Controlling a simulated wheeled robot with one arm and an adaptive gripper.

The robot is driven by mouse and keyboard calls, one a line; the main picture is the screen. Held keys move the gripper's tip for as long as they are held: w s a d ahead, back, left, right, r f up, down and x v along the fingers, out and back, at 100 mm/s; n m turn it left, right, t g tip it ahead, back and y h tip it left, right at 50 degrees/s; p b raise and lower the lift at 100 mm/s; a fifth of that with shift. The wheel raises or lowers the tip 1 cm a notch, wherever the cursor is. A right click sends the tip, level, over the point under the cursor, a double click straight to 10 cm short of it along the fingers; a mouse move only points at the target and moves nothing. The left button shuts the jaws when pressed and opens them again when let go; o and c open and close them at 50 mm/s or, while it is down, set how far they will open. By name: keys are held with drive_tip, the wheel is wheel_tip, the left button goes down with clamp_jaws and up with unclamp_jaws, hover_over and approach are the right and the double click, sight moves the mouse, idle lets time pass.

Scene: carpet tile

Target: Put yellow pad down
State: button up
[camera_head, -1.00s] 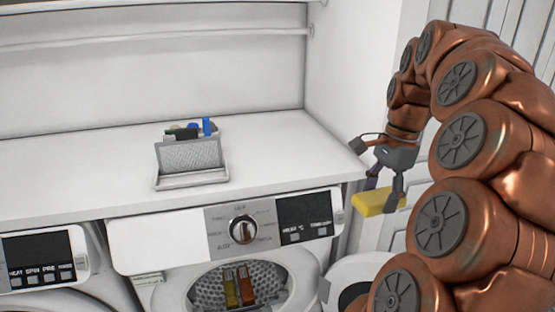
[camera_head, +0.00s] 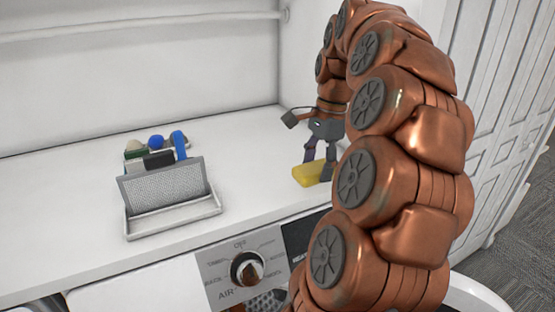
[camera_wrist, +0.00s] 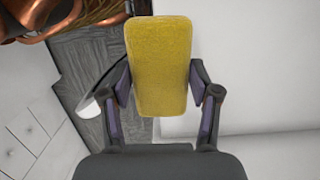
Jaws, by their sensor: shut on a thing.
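The yellow pad (camera_head: 309,174) is a small flat block at the right end of the white countertop (camera_head: 255,150) in the head view. My gripper (camera_head: 318,165) is shut on the yellow pad, with its fingers pointing down. In the wrist view the pad (camera_wrist: 160,65) lies between the two fingers (camera_wrist: 160,92), one at each long side. The pad is over or on the counter near its front edge; I cannot tell whether it touches the surface.
A grey mesh holder (camera_head: 163,187) with sponges and brushes stands on a white tray (camera_head: 175,220) to the left. Counter between it and the pad is clear. A washer dial (camera_head: 246,269) sits below the front edge. A wall (camera_head: 308,60) closes the counter's right side.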

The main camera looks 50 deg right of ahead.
drive_tip(key=p, duration=0.3)
hover_over(280, 173)
drive_tip(key=shift+d+f, duration=0.35)
drive_tip(key=shift+f, duration=0.25)
drive_tip(key=shift+f+p, duration=0.55)
drive_tip(key=shift+f, duration=1.25)
drive_tip(key=shift+f, duration=0.2)
drive_tip(key=o, duration=1)
drive_tip(key=shift+r, duration=0.1)
drive_tip(key=r, duration=0.4)
drive_tip(key=d+r+p, duration=0.1)
drive_tip(key=r, duration=0.3)
drive_tip(key=r+p, duration=0.1)
drive_tip(key=r, duration=0.3)
drive_tip(key=shift+s+d+r, duration=0.1)
drive_tip(key=shift+s+d, duration=0.25)
drive_tip(key=shift+a, duration=0.1)
